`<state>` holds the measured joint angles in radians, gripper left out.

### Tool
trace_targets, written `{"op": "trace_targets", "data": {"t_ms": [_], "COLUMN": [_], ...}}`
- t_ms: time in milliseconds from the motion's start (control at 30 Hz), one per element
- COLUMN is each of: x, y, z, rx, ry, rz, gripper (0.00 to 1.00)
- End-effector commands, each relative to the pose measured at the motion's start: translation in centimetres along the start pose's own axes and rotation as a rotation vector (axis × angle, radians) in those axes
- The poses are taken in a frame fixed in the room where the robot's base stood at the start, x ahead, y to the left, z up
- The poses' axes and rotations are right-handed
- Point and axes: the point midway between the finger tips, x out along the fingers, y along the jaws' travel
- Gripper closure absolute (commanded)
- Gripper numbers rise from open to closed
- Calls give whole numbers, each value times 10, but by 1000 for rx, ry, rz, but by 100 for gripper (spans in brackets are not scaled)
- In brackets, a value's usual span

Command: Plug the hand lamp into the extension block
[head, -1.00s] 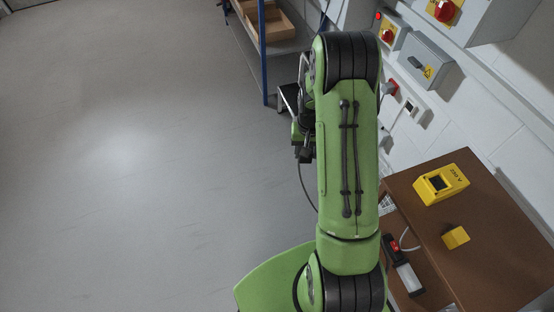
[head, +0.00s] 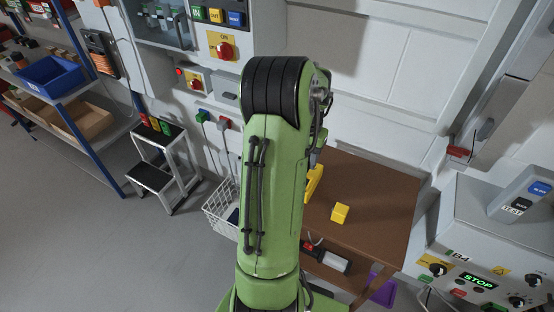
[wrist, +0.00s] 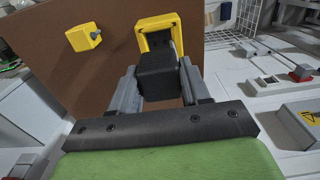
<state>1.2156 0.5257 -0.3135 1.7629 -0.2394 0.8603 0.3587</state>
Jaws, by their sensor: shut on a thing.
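In the wrist view my gripper (wrist: 163,86) is shut on a dark block (wrist: 156,76) in front of a yellow housing (wrist: 158,24) on the brown table. I cannot tell whether the block is part of the housing. A small yellow block (wrist: 83,38) with a grey stub stands apart on the left; it also shows in the head view (head: 340,212). There my arm hides the gripper and part of the yellow housing (head: 314,183). A black, red and white device (head: 330,261) lies below the tabletop; I cannot tell whether it is the lamp or extension block.
The brown table (head: 375,200) stands against the white wall. A wire basket (head: 220,208) is at its left, with a step stool (head: 162,165) beyond. A grey console (head: 480,245) stands at the right. Floor is clear at the lower left.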

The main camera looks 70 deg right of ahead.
Motion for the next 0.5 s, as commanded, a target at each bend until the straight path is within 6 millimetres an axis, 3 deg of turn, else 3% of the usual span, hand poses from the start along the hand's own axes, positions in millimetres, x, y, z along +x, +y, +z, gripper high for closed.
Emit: {"op": "trace_targets", "data": {"t_ms": [167,500], "x": [10,48], "y": [1,0], "z": [0,0], "rx": [2,0], "ry": [0,0], "rz": [0,0], "gripper": [90,90]}}
